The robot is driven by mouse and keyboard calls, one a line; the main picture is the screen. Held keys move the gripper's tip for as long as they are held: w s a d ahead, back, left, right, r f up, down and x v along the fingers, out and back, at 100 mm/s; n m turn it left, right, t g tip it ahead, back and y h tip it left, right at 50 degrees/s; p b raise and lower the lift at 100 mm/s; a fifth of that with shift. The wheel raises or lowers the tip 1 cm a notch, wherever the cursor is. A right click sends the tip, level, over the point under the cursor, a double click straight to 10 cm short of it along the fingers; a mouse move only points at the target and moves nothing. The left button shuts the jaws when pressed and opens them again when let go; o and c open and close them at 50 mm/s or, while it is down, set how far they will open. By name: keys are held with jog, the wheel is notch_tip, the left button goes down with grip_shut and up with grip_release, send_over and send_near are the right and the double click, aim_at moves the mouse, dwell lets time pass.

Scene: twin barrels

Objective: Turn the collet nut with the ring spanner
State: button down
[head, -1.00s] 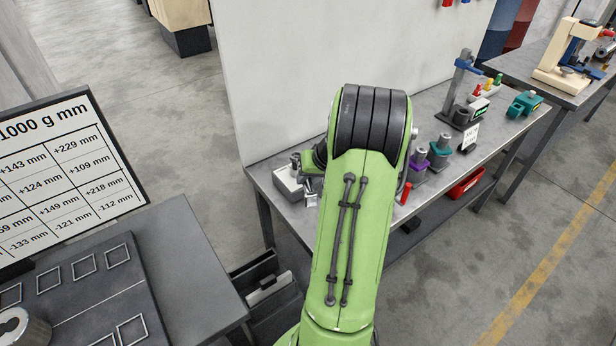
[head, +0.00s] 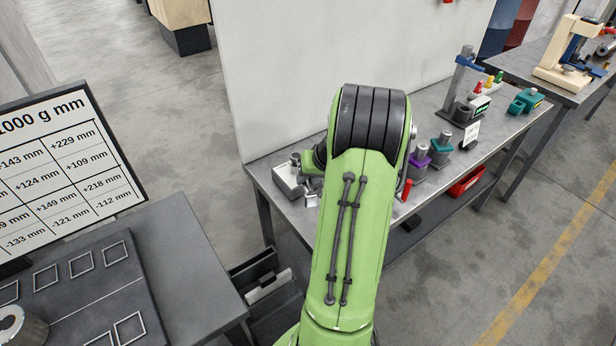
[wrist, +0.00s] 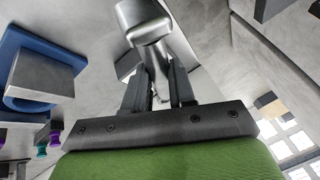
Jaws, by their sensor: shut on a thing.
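My gripper (wrist: 158,88) shows in the wrist view, its two dark fingers closed around the narrow part of a grey metal piece (wrist: 146,22). This piece looks like the ring spanner and widens to a thick rounded end beyond the fingers. No ring opening or nut can be made out on it. In the head view my green arm hides the gripper and the held piece. A holder with a purple collar (head: 419,161) and one with a teal collar (head: 442,144) stand on the workbench (head: 340,215). I cannot tell which part is the collet nut.
A grey boxy device (head: 289,181) stands at the bench's left end, and a red cylinder (head: 403,188) near its front edge. A blue-topped post stand (head: 463,85) and a small sign (head: 471,134) are farther right. A white panel (head: 330,75) rises behind.

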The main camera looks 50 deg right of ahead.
jog(key=shift+f+b, duration=0.4)
jog(key=shift+f, duration=0.15)
dwell(0.4)
jog(key=shift+s+d+n+y+p, duration=0.3)
jog(key=shift+d+n+p, duration=0.05)
jog(key=shift+d+n, duration=0.2)
jog(key=shift+s+d+n+y+p, duration=0.3)
jog(key=shift+d+n+p, duration=0.05)
jog(key=shift+d+n, duration=0.15)
jog(key=shift+s+d+n+y+p, duration=0.2)
jog(key=shift+d+n+y+p, duration=0.05)
jog(key=shift+d+n+p, duration=0.3)
jog(key=shift+s+d+n+y+p, duration=0.25)
jog(key=shift+d+n+p, duration=0.15)
jog(key=shift+d+p, duration=0.15)
jog(key=shift+r, duration=0.1)
